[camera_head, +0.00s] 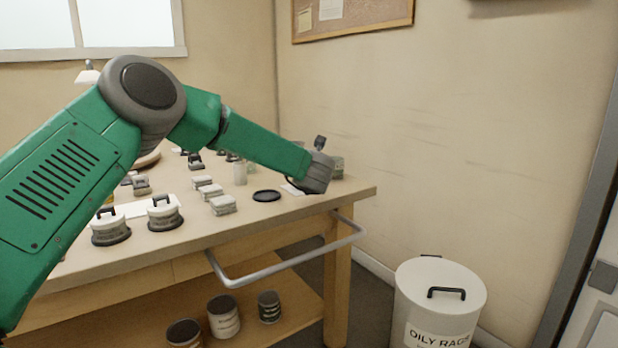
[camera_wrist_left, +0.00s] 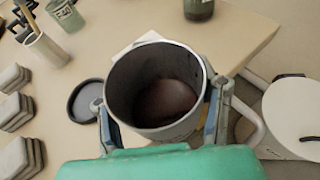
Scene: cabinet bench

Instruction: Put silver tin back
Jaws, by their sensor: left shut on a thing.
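The silver tin (camera_wrist_left: 188,130) is an open, round grey can with a dark reddish-brown inside, seen from above in the left wrist view. My left gripper (camera_wrist_left: 160,112) has one finger on each side of it and is shut on it. In the head view my left wrist (camera_head: 316,174) is over the bench's right end and hides most or all of the tin. I cannot tell whether the tin rests on the bench or is just above it. A black round lid (camera_head: 267,196) lies flat left of it, also in the wrist view (camera_wrist_left: 84,100). My right gripper is not in view.
Several cans (camera_head: 223,315) stand on the lower shelf. A rail (camera_head: 285,268) juts out front. An oily-rags bin (camera_head: 440,300) stands right.

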